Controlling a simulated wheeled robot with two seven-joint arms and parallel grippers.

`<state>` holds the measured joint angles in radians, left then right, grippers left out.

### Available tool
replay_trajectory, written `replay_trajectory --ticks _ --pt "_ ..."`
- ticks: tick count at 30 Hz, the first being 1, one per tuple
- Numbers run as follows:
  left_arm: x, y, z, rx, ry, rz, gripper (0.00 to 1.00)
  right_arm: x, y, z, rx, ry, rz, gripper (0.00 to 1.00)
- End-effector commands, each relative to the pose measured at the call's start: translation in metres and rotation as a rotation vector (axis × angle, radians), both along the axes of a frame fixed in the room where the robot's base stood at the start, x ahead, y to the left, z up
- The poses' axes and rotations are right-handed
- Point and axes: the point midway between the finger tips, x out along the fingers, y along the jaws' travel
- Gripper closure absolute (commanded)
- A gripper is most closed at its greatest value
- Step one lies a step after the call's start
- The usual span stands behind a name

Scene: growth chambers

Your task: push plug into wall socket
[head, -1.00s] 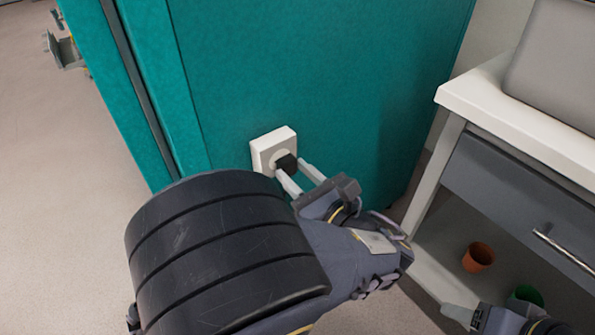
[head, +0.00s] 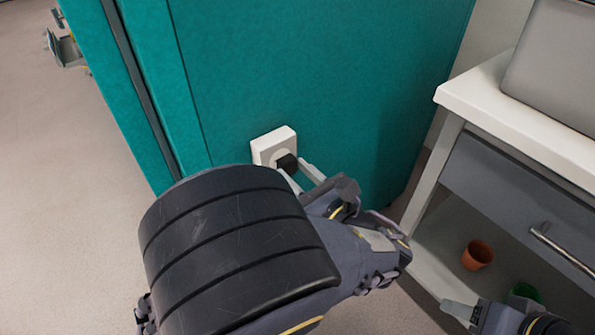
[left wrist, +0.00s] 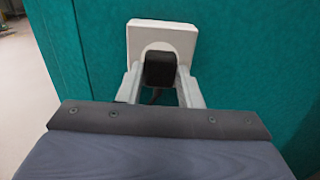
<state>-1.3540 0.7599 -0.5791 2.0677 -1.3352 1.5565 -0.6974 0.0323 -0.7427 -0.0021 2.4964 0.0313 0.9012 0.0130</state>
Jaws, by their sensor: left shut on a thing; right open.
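The white wall socket (head: 267,147) is mounted low on the teal panel. The black plug (head: 287,163) is at the socket's round face; how deep it sits cannot be told. In the left wrist view the plug (left wrist: 160,70) is in front of the socket (left wrist: 162,35), between my two fingers. My left gripper (head: 300,172) is shut on the plug, with a finger on each side of it. My right gripper (head: 458,308) is at the lower right, open and empty, away from the socket and only partly in view.
A white bench (head: 530,125) with a grey drawer (head: 510,195) stands at the right. An orange pot (head: 477,254) and a green pot (head: 526,292) stand on its lower shelf, near my right gripper.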

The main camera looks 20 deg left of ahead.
Motion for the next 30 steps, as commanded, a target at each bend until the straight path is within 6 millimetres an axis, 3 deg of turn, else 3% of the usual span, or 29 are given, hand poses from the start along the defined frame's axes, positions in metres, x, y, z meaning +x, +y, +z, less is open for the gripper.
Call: replay_trajectory --ticks 30 --pt "0.0059 0.0074 0.0005 0.000 0.000 0.000 0.91 0.0000 0.0000 0.0080 0.000 0.000 0.000 0.44"
